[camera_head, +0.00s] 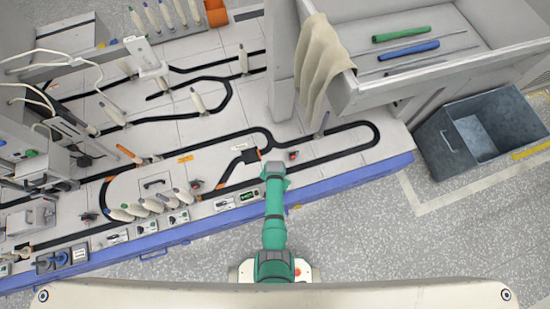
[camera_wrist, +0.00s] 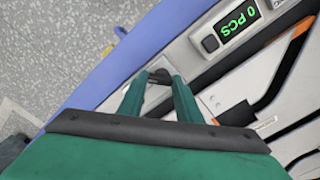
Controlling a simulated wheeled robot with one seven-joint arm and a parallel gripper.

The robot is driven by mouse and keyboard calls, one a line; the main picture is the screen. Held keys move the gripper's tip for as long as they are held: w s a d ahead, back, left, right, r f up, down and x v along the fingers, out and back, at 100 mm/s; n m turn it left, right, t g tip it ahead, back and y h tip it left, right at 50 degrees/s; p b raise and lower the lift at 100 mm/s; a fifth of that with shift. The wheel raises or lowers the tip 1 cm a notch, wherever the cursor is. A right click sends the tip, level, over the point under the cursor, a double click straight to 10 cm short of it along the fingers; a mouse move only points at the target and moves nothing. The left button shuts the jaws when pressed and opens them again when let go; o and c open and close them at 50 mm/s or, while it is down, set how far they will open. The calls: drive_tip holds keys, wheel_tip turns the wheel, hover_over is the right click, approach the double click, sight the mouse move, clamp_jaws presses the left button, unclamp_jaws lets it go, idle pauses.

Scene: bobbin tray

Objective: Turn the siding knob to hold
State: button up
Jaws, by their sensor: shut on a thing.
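In the wrist view the two green fingers of my gripper (camera_wrist: 160,84) are closed around a small dark knob (camera_wrist: 158,75) on a pale panel by the bench's blue edge. Only the top of the knob shows between the fingers. Its pointer and any position marks are hidden or too small to read. In the head view my gripper (camera_head: 275,172) is over the bench's front edge and covers the knob. A short black siding track (camera_head: 252,156) with orange marks lies just left of it.
A red button (camera_head: 292,155) is right of my gripper. Several bobbins (camera_head: 155,203) stand on the track to the left. A raised tray (camera_head: 365,94) with a hanging cloth (camera_head: 322,60) is behind on the right.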

drive_tip(key=m, duration=0.3)
drive_tip(key=shift+w+d+r+m, duration=0.1)
drive_tip(key=shift+w+m, duration=0.05)
drive_tip(key=shift+m, duration=0.25)
drive_tip(key=m, duration=0.4)
drive_tip(key=shift+m, duration=0.3)
drive_tip(key=o, duration=1)
drive_tip(key=shift+o, duration=0.2)
wheel_tip(320, 180, up, 11)
idle(0.3)
